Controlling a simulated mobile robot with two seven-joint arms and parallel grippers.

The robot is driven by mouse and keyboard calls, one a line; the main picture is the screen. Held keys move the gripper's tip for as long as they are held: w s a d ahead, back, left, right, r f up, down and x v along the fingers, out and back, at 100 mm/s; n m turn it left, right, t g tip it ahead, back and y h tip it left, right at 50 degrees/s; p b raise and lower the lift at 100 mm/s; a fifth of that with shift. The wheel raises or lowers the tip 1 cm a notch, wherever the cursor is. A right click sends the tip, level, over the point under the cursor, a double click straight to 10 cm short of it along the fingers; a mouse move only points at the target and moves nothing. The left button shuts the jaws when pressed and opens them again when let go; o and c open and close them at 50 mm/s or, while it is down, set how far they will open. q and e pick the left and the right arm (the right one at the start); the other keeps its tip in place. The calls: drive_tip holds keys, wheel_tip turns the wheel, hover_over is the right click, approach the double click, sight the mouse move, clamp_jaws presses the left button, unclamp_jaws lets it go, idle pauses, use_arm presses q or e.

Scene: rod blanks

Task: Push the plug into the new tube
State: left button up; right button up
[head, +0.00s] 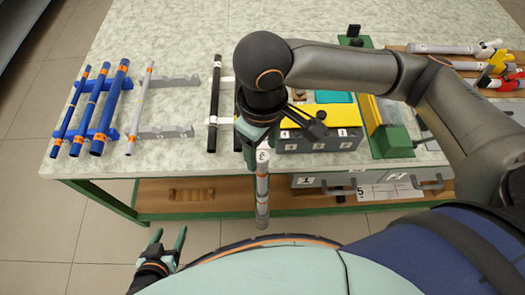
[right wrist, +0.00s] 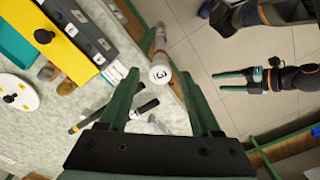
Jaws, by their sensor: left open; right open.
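A grey tube (head: 262,196) with an orange band and a white end marked 3 stands out past the bench's front edge. In the right wrist view its white end (right wrist: 160,74) faces the camera, between the finger lines. I cannot tell whether the white end is a plug, or what supports the tube. My right gripper (head: 258,146) is open just above this end; its fingers (right wrist: 158,100) show on both sides in the wrist view. My left gripper (head: 169,240) is open and empty at the lower left, off the bench; it also shows in the right wrist view (right wrist: 236,81).
Blue rods lie on a blue rack (head: 112,104) at the left, beside a grey rack (head: 180,131). A black rod (head: 214,102) lies near my right gripper. A yellow-topped block (head: 310,110) and a green fixture (head: 390,140) stand to the right. Drawers (head: 330,181) sit below.

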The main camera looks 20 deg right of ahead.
sight(262, 158)
wheel_tip(262, 158, up, 10)
drive_tip(key=p, duration=0.1)
drive_tip(key=shift+f, duration=0.25)
drive_tip(key=shift+s+f, duration=0.1)
drive_tip(key=shift+s, duration=0.05)
